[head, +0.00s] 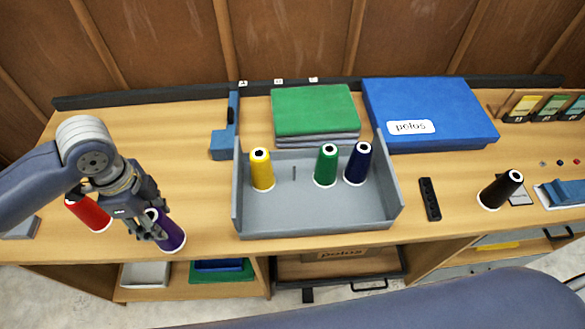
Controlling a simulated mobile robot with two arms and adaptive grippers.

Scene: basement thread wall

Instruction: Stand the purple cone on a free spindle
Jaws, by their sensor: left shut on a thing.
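The purple cone (173,239) is at the front left of the bench, leaning a little, its upper part between the fingers of my left gripper (155,226). The gripper is shut on it and hides part of it. I cannot tell whether its base touches the bench. A grey tray (290,217) stands to the right. In it a yellow cone (262,172), a green cone (326,168) and a dark blue cone (357,165) stand upright. A bare spindle (294,173) shows between the yellow and green cones. My right gripper is not in view.
A red cone (88,213) stands just left of my gripper, partly hidden. A black cone (499,191) and a black strip (429,199) are right of the tray. Green folded cloth (314,108) and a blue box (430,105) lie behind it. Bench (205,205) is clear before the tray's left wall.

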